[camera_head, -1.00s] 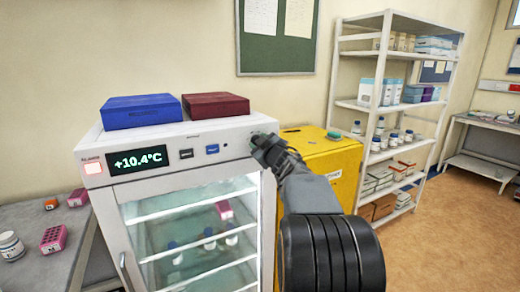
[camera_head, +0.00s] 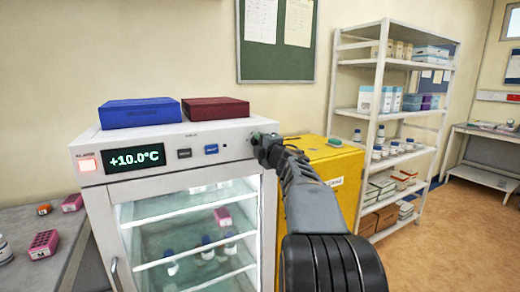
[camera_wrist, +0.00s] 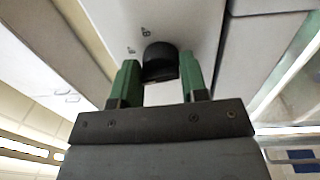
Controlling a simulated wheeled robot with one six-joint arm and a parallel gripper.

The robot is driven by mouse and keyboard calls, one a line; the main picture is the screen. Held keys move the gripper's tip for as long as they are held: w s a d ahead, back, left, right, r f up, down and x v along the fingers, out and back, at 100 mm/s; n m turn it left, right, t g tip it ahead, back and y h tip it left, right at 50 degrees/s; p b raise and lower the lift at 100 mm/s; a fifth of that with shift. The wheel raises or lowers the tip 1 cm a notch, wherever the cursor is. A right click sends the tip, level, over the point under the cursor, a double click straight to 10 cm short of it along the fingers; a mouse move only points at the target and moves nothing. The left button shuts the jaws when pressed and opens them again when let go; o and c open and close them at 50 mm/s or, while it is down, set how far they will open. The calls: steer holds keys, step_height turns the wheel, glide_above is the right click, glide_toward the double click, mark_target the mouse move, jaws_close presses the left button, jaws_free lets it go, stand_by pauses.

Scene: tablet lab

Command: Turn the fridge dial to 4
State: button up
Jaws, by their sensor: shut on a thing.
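The fridge (camera_head: 185,205) is white with a glass door. Its front panel has a lit display (camera_head: 135,158) reading +10.0°C and a glowing red light (camera_head: 88,165). My gripper (camera_head: 262,145) is at the right end of this panel and hides the dial in the head view. In the wrist view, the black round dial (camera_wrist: 160,60) sits between the two green fingers of my gripper (camera_wrist: 161,75), which is shut on it. Small marks show on the panel beside the dial, too small to read. The dial's setting cannot be told.
A blue box (camera_head: 140,112) and a dark red box (camera_head: 215,108) lie on the fridge top. A yellow cabinet (camera_head: 335,163) stands close on the right, behind my arm. A stocked shelf rack (camera_head: 385,115) is further right. A grey bench (camera_head: 55,262) is at the left.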

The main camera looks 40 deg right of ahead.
steer(key=shift+f+n+b, duration=0.25)
steer(key=shift+n+b, duration=0.15)
steer(key=shift+n, duration=0.8)
steer(key=o, duration=0.9)
steer(key=shift+r+n, duration=0.15)
steer(key=shift+n, duration=0.15)
steer(key=shift+s, duration=0.1)
steer(key=s, duration=0.4)
steer(key=s+a+b, duration=0.1)
steer(key=s, duration=0.8)
steer(key=shift+s+a+f, duration=0.25)
steer(key=shift+a+f, duration=0.1)
steer(key=shift+f, duration=0.05)
